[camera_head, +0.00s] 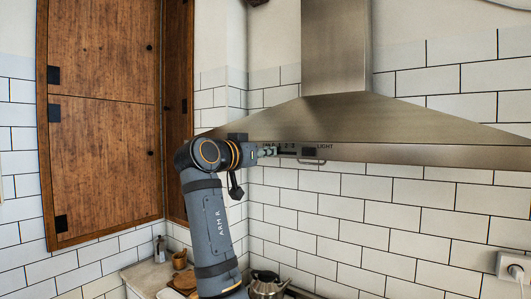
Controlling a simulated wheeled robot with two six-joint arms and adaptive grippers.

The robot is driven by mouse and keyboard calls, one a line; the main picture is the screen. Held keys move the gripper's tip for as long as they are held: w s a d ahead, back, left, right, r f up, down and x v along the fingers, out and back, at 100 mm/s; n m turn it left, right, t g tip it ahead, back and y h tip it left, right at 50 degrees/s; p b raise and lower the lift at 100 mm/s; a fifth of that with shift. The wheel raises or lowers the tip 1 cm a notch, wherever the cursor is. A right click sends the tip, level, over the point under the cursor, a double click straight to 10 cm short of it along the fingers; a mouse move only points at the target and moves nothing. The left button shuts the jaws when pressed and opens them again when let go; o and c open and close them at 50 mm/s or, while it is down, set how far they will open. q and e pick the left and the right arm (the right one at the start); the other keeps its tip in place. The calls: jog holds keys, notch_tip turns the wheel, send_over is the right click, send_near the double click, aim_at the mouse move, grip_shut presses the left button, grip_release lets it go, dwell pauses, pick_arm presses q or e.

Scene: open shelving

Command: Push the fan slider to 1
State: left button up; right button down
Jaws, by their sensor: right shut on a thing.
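The metal range hood (335,118) has a front strip with a fan slider panel (288,154), marked with small numbers above a dark slot. My right gripper (270,151) reaches the left end of this panel from the left. Its fingers are shut at the slider, and the slider's knob is hidden by them. The numbers run to the right of the fingertips; I cannot tell exactly which number the knob stands at. My left gripper is out of view.
A dark light switch (309,152), labelled LIGHT, sits right of the fan panel, with a small handle-like bar below it. Wooden cabinets (105,110) stand at the left. White tiles back the hood.

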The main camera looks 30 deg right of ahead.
jog(key=shift+s+d+f+b, duration=0.15)
jog(key=shift+s+d+b, duration=0.05)
jog(key=shift+s+b, duration=0.25)
jog(key=shift+s+d+f+b, duration=0.1)
jog(key=shift+s+d+b, duration=0.05)
jog(key=shift+s+b, duration=0.3)
jog(key=shift+s+r, duration=0.1)
jog(key=shift+r, duration=0.15)
jog(key=c, duration=1.4)
grip_release()
jog(key=shift+a, duration=0.1)
jog(key=v, duration=0.7)
jog(key=shift+f, duration=0.1)
